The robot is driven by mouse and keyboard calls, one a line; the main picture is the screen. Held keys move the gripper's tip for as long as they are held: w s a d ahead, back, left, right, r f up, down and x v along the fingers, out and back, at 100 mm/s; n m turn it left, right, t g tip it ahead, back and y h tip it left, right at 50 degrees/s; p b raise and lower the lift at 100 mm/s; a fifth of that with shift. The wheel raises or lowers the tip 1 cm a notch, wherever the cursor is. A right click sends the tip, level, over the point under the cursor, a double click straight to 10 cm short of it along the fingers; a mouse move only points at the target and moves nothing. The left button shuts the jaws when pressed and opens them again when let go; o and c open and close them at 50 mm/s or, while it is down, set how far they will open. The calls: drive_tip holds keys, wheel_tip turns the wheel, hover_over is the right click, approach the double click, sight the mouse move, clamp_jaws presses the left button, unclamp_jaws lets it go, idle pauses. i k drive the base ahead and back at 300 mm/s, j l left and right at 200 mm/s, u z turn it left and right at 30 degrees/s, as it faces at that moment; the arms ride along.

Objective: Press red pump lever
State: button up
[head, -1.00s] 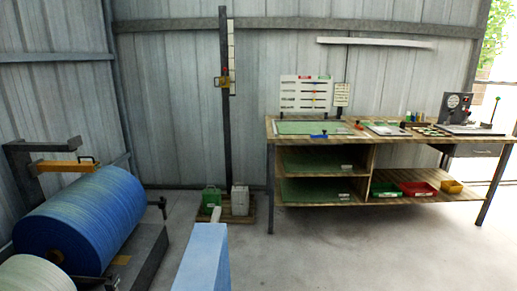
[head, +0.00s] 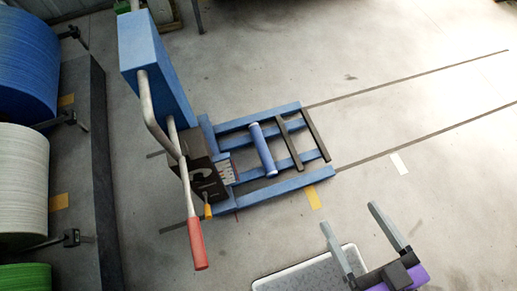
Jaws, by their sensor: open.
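The red pump lever (head: 196,243) is a red grip on the end of a pale metal bar. It slants down and forward from the black pump unit (head: 206,178) on a blue floor machine (head: 160,67). My gripper (head: 354,228) is at the lower right, with its two grey fingers spread apart and nothing between them. It is well to the right of the red grip and does not touch it. A smaller yellow lever (head: 208,211) sits beside the bar on the pump unit.
The machine's blue base (head: 285,190) carries a blue roller (head: 263,150) and dark crossbars. Blue, white and green rolls stand along the left edge behind a dark rail (head: 101,180). A light tray (head: 305,272) lies under my gripper. Concrete floor is clear between lever and gripper.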

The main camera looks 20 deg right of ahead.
sight(200, 260)
drive_tip(key=k+j+u, duration=0.25)
drive_tip(key=k, duration=0.2)
drive_tip(key=k+j+u, duration=0.25)
drive_tip(key=k, duration=0.15)
